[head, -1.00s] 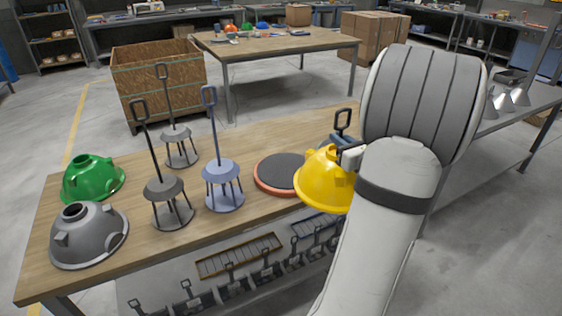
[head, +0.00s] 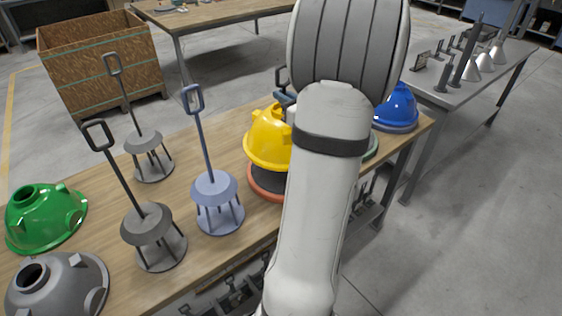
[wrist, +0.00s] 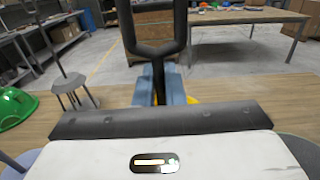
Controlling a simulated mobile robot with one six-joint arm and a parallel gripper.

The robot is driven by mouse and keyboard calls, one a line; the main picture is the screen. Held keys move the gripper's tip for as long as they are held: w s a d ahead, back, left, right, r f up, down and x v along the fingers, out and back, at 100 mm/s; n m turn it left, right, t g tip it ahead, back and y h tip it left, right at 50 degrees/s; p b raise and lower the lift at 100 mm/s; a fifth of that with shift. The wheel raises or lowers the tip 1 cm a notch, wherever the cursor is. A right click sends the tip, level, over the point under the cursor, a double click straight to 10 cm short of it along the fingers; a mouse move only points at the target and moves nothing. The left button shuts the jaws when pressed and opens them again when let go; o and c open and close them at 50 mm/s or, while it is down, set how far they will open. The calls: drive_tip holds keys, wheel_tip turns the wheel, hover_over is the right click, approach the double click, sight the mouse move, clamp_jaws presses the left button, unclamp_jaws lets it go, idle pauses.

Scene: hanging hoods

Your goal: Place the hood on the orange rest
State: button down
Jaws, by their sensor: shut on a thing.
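The yellow hood (head: 266,138) hangs over the orange rest (head: 256,188), a round orange-edged disc with a dark top. The hood covers the rest's back part in the head view; I cannot tell whether they touch. My gripper (wrist: 160,88) is shut on the dark looped handle (wrist: 153,35) of the hood. The handle stands upright in the wrist view, with only a sliver of yellow hood (wrist: 192,99) showing beneath. In the head view my arm hides the right side of the hood and the rest.
Three looped-handle stands (head: 217,200) stand left of the rest. A green hood (head: 45,217) and a grey hood (head: 58,288) lie at the table's left end. A blue hood (head: 397,107) and part of a green disc (head: 372,147) are to the right of my arm.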

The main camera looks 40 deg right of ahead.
drive_tip(key=shift+w+f+b, duration=0.1)
drive_tip(key=shift+w+b, duration=0.55)
drive_tip(key=shift+b, duration=0.55)
drive_tip(key=shift+w+d+r+b, duration=0.2)
drive_tip(key=shift+w+b, duration=0.25)
drive_tip(key=shift+b, duration=0.35)
drive_tip(key=shift+w+f, duration=0.15)
drive_tip(key=shift+f, duration=0.05)
wheel_tip(320, 180, down, 9)
drive_tip(key=shift+b, duration=0.35)
drive_tip(key=shift+f, duration=0.2)
drive_tip(key=c, duration=1.5)
unclamp_jaws()
